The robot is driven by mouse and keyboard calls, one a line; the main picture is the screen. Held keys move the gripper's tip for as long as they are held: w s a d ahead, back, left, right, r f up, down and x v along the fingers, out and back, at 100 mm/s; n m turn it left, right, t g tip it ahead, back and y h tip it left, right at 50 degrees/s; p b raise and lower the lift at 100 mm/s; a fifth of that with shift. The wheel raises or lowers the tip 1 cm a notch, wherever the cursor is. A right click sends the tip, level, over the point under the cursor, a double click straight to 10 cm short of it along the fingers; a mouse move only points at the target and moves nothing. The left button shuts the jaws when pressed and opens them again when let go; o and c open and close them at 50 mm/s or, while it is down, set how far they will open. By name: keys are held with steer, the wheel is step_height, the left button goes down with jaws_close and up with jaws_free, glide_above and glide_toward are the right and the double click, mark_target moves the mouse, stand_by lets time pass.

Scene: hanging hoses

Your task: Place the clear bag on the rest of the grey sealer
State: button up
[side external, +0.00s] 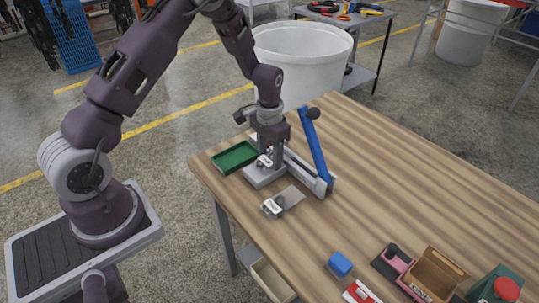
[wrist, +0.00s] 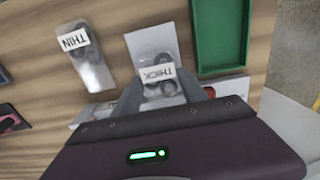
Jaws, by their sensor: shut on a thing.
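The grey sealer (side external: 300,169) stands on the table with its blue lever (side external: 315,150) raised. Its flat grey rest (side external: 264,178) is on the left side. My gripper (wrist: 160,97) is shut on a clear bag labelled THICK (wrist: 155,47), which holds dark round rings. In the side view this bag's white label (side external: 263,161) shows just below my gripper, over the rest. I cannot tell whether the bag touches the rest. A second clear bag, labelled THIN (wrist: 91,70), lies flat on the table; it also shows in the side view (side external: 290,198). My fingertips are partly hidden in the side view.
A green tray (side external: 234,157) stands beside the sealer, near the table edge. A blue block (side external: 340,264), a brown open box (side external: 433,275) and a red-capped green container (side external: 500,287) are at the front right. The table's middle right is clear.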

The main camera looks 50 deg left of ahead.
steer(key=shift+f, duration=0.1)
steer(key=o, duration=1.3)
steer(key=shift+o, duration=0.2)
step_height(320, 180, up, 12)
step_height(320, 180, up, 11)
steer(key=t, duration=0.2)
glide_above(270, 159)
steer(key=s+d, duration=0.4)
steer(key=s, duration=0.2)
steer(key=s+d+r+t, duration=0.1)
steer(key=s+d+r, duration=0.1)
steer(key=s, duration=0.8)
steer(key=s+d+r+t, duration=0.2)
steer(key=s+d+r, duration=0.1)
steer(key=s, duration=0.7)
steer(key=shift+s+r+t, duration=0.3)
steer(key=shift+r, duration=0.35)
